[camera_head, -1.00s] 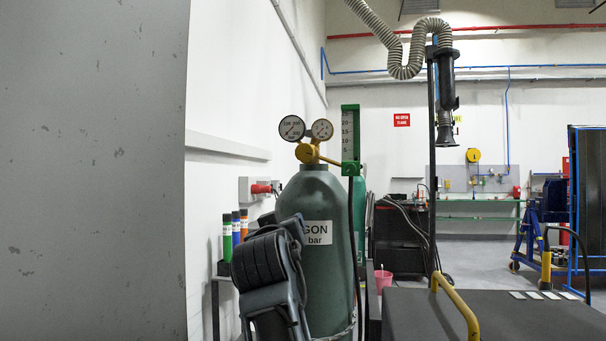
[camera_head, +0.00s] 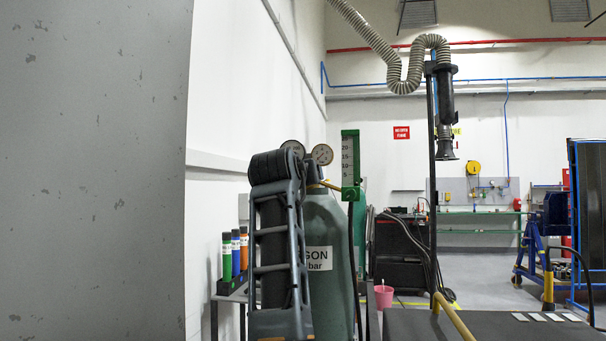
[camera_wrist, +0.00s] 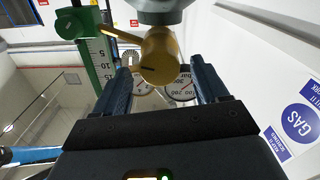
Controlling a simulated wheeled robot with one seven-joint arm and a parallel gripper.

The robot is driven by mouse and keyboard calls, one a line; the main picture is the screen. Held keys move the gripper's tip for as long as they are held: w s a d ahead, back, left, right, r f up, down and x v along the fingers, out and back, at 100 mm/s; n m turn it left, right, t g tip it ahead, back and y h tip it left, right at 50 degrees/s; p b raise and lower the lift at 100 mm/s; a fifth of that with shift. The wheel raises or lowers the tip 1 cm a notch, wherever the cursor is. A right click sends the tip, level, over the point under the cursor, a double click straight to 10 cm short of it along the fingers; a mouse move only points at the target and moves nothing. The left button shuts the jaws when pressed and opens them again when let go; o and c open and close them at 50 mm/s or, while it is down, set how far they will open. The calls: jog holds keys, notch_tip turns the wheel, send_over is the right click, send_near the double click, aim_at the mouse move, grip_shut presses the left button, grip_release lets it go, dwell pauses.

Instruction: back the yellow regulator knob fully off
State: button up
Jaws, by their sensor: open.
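The yellow regulator knob (camera_wrist: 160,56), with a dark mark on its face, shows in the wrist view. My gripper (camera_wrist: 160,68) is open, with one dark finger on each side of the knob and a gap visible on both sides. I cannot tell how deep the knob lies between the fingertips. Two round gauges show behind it, one at left (camera_wrist: 144,82) and one at right (camera_wrist: 181,86). In the head view my arm hides the knob; the gauges (camera_head: 322,154) show above the grey-green cylinder (camera_head: 328,230).
A green flowmeter with a white scale (camera_head: 350,160) stands close beside the regulator; it also shows in the wrist view (camera_wrist: 98,52). A black hose hangs below it. The white wall and a rack of coloured tubes (camera_head: 235,253) are at the left. A dark-topped cart (camera_head: 490,325) is at front right.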

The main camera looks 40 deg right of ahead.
jog(key=shift+w+d, duration=0.4)
jog(key=shift+d, duration=0.1)
jog(key=c, duration=1.1)
